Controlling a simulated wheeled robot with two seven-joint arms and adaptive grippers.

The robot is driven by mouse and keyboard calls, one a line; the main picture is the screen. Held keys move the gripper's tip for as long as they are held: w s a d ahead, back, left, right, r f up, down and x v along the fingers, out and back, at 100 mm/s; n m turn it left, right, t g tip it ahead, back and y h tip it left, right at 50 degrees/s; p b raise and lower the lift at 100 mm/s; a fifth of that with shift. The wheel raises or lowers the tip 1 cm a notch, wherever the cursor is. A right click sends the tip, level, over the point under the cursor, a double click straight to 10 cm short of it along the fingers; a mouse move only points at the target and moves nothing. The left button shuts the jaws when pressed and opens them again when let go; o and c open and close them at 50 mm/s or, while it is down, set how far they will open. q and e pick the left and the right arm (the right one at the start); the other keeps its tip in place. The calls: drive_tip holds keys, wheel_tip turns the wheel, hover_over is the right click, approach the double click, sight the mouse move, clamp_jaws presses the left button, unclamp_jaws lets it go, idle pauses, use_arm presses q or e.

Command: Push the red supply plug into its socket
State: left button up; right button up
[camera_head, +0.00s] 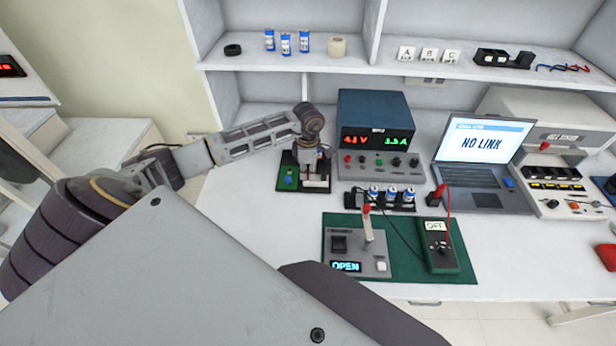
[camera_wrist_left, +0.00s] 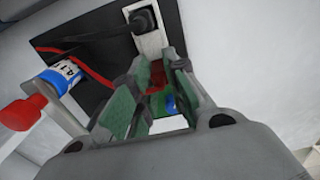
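My left gripper (camera_head: 304,170) reaches down over a dark board (camera_head: 283,184) left of the blue power supply. In the left wrist view, the green-padded fingers of my left gripper (camera_wrist_left: 160,78) are drawn together around a dark red block, which looks like the red supply plug (camera_wrist_left: 157,76). A red cable (camera_wrist_left: 88,67) runs toward it behind one finger. A white socket strip (camera_wrist_left: 151,43) lies just beyond the fingertips, with a black plug (camera_wrist_left: 142,20) at it. The red plug's tip and its socket are hidden, so I cannot tell whether they touch. My right gripper is not in view.
The blue power supply (camera_head: 375,106) stands close to the right of the gripper. A battery holder (camera_head: 402,207), a green mat (camera_head: 399,275) with a lever box and meter, and a laptop (camera_head: 484,150) lie further right. The white table left of the mat is clear.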

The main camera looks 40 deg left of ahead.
sight(308, 172)
use_arm(q)
clamp_jaws()
drive_tip(key=shift+r, duration=0.65)
wheel_tip(308, 172, up, 4)
drive_tip(key=shift+r, duration=0.25)
wheel_tip(308, 172, up, 3)
drive_tip(key=shift+r+b, duration=0.1)
drive_tip(key=shift+b, duration=0.3)
drive_tip(key=shift+r, duration=0.5)
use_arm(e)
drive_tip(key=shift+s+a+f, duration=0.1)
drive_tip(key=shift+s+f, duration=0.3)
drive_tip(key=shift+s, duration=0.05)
